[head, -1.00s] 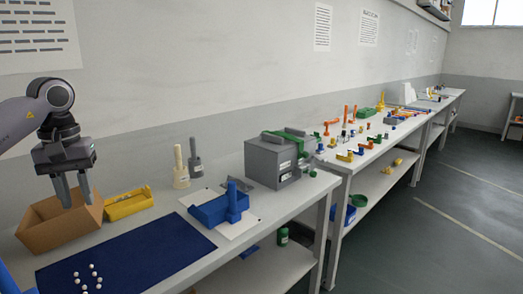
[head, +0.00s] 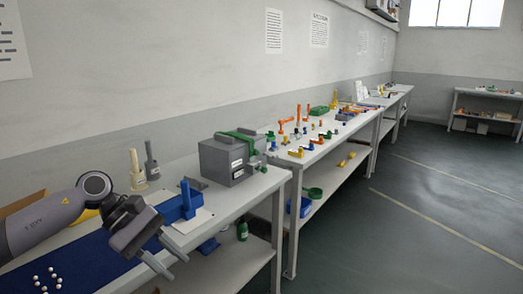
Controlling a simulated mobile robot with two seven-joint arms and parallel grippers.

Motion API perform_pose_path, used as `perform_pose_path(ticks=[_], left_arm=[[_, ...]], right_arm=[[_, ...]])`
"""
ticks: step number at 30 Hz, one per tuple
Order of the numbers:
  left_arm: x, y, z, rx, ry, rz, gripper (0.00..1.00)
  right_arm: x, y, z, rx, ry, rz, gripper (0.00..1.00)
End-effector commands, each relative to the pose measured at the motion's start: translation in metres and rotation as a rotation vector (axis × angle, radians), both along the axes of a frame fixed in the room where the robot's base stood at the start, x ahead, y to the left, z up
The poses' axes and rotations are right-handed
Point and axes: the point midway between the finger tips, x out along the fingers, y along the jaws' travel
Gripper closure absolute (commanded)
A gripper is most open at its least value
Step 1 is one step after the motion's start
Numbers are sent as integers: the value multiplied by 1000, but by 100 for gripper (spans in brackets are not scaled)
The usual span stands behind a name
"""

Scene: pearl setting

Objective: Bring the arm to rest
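My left gripper (head: 172,262) shows at the lower left of the head view, tilted with its fingers pointing down and to the right. It hangs over the front edge of the near bench, beside the blue mat (head: 85,268). Its two fingers are apart, and nothing shows between them. White pearls (head: 45,280) lie on the blue mat to the left of the gripper. My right gripper is not in the head view.
A blue fixture (head: 182,205) stands on the near bench just behind the gripper. A grey box (head: 225,165) sits farther along. A cream tool (head: 136,170) stands behind my arm. The floor (head: 400,235) to the right is clear.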

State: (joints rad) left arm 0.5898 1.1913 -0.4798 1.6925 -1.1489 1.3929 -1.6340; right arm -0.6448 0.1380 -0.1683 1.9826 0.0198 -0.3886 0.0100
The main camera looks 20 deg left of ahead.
Motion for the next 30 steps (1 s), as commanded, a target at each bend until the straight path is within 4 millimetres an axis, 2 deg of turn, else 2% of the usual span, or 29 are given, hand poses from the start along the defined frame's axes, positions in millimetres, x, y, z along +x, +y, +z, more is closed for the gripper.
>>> perform_pose_path(ticks=[1,3,6,9,14,17,21,22,27,30], left_arm=[[0,-33,-6,-142,72,59,67],[3,-70,-8,-340,188,167,67],[5,-111,-7,-621,401,339,67],[10,-136,-6,-894,660,524,67],[17,-147,-21,-1309,1148,843,67],[16,-140,-47,-1555,1483,1057,67],[-4,-126,-102,-1892,1971,1361,67],[-12,-123,-116,1899,-2011,-1380,67],[-71,-117,-186,1443,-1599,-1085,67],[-101,-120,-211,1281,-1428,-967,67]], right_arm=[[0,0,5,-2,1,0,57],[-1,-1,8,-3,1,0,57],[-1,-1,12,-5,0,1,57],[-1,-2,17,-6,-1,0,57],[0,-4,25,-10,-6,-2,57],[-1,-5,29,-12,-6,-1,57],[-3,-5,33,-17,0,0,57],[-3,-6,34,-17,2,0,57],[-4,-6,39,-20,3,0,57],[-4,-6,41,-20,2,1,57]])
